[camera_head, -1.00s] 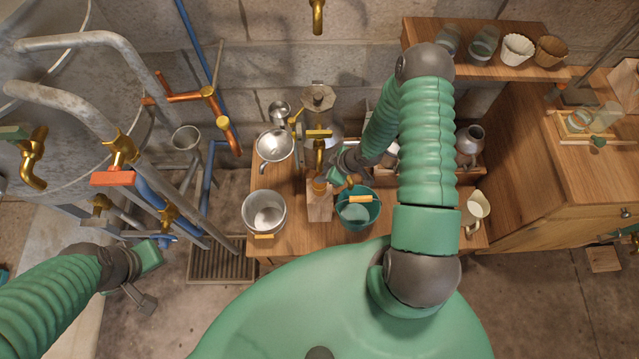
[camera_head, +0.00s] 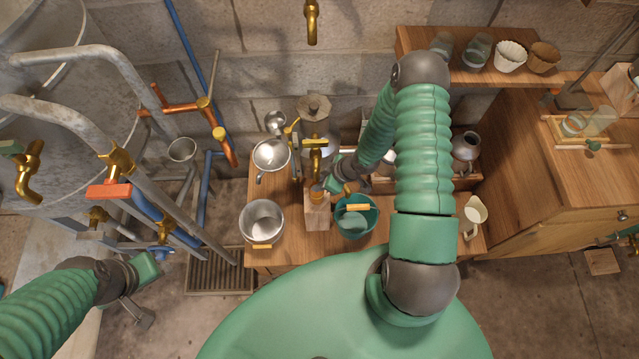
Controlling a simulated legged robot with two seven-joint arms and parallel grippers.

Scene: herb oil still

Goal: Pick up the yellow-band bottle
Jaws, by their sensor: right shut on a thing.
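My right gripper (camera_head: 325,188) is at the front middle of the wooden bench, just above a small pale wooden block (camera_head: 317,212). It is shut on a small amber-coloured thing (camera_head: 317,193) at the top of the block. This looks like the yellow-band bottle, but it is too small and too covered to make out a band. I cannot tell whether it is lifted clear of the block. My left gripper (camera_head: 143,287) hangs low at the left, away from the bench, with nothing visible in it; its jaw gap is unclear.
A teal bucket (camera_head: 345,227) stands close right of the block, a metal pot (camera_head: 262,218) to its left. A brass tap (camera_head: 314,150) is just behind the gripper. A metal funnel-like vessel (camera_head: 270,155) stands at back left, a cream jug (camera_head: 474,212) at right.

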